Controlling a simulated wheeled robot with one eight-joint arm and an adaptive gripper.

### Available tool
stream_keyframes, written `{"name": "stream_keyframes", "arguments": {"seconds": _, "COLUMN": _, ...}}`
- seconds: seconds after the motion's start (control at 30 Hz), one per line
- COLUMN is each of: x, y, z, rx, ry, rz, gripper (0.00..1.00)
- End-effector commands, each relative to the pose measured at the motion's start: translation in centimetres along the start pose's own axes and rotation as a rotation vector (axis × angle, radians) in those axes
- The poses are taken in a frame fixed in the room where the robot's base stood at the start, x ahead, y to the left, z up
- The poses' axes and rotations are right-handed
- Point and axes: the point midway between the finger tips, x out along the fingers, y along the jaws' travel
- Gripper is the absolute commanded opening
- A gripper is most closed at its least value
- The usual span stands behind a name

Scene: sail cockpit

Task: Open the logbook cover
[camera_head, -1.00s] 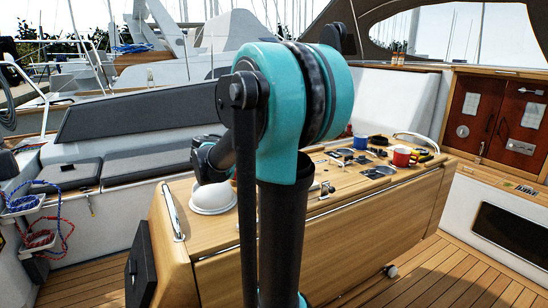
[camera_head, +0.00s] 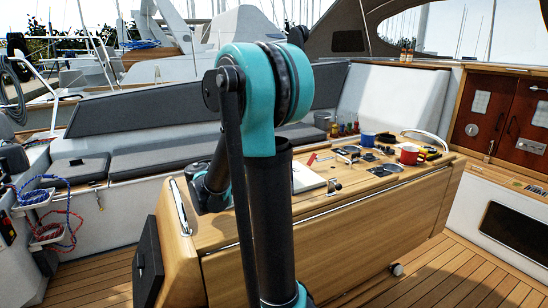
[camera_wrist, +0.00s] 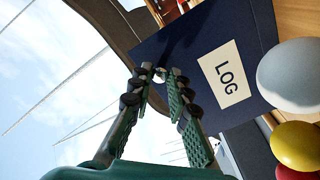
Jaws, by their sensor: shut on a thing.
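The logbook (camera_wrist: 185,50) shows in the wrist view as a dark navy cover with a white "LOG" label (camera_wrist: 224,75). My gripper (camera_wrist: 160,76) is shut on the logbook cover at its near edge, with the fingertips close together. The outer face of the cover shows, tilted against the sky. In the head view my arm hides the gripper and much of the logbook. A flat white surface (camera_head: 307,177) shows just right of my arm on the table; I cannot tell if it is a page.
The wooden cockpit table (camera_head: 340,222) holds a red mug (camera_head: 409,154), a blue cup (camera_head: 368,139) and small tools. A grey rounded object (camera_wrist: 290,75) and a yellow ball (camera_wrist: 297,146) are near the cover in the wrist view. A metal rail (camera_head: 180,208) edges the table's left end.

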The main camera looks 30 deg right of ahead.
Motion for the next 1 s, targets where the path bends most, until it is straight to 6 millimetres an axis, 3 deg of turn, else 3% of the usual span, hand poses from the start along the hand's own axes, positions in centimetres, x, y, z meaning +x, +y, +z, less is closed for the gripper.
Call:
{"name": "stream_keyframes", "arguments": {"seconds": 0.1, "x": 0.0, "y": 0.0, "z": 0.0, "rx": 0.0, "ry": 0.001, "rz": -0.001, "gripper": 0.0}}
{"name": "stream_keyframes", "arguments": {"seconds": 0.13, "x": 0.0, "y": 0.0, "z": 0.0, "rx": 0.0, "ry": 0.001, "rz": -0.001, "gripper": 0.21}}
{"name": "stream_keyframes", "arguments": {"seconds": 0.27, "x": 0.0, "y": 0.0, "z": 0.0, "rx": 0.0, "ry": 0.0, "rz": -0.001, "gripper": 0.37}}
{"name": "stream_keyframes", "arguments": {"seconds": 0.67, "x": -0.5, "y": 0.0, "z": 0.0, "rx": 0.0, "ry": 0.0, "rz": -0.001, "gripper": 0.38}}
{"name": "stream_keyframes", "arguments": {"seconds": 1.0, "x": -6.2, "y": -0.1, "z": -0.1, "rx": 0.001, "ry": 0.004, "rz": -0.004, "gripper": 0.38}}
